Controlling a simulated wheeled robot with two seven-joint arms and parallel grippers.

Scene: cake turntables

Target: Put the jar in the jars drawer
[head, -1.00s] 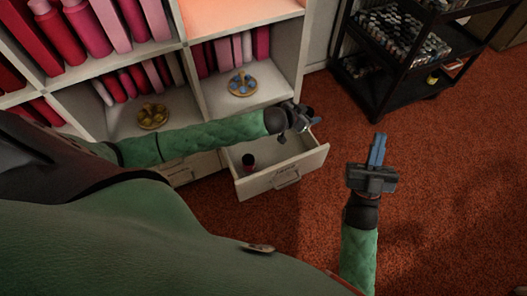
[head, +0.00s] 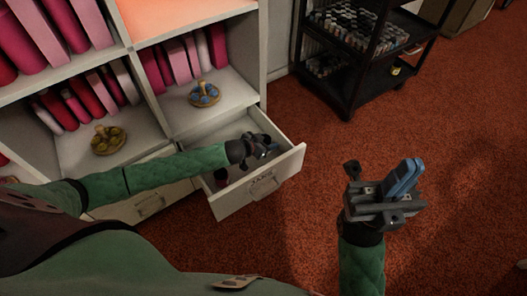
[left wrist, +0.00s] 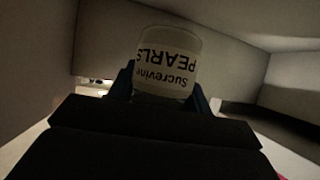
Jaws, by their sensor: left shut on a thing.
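In the left wrist view, a pale jar (left wrist: 168,62) labelled "Sucrevine PEARLS" is held between the two blue fingertips of my left gripper (left wrist: 165,88). Its label reads upside down. In the head view my left gripper (head: 266,153) is over the open drawer (head: 262,187), low between its walls. The held jar is mostly hidden there, and I cannot tell whether it touches the drawer floor. A dark jar (head: 220,178) stands in the drawer's left part, partly behind my left arm. My right gripper (head: 403,180) is shut and empty, above the carpet to the right.
A closed drawer (head: 148,204) is on the left. A black cart (head: 345,100) stands at the back right. The red carpet is clear.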

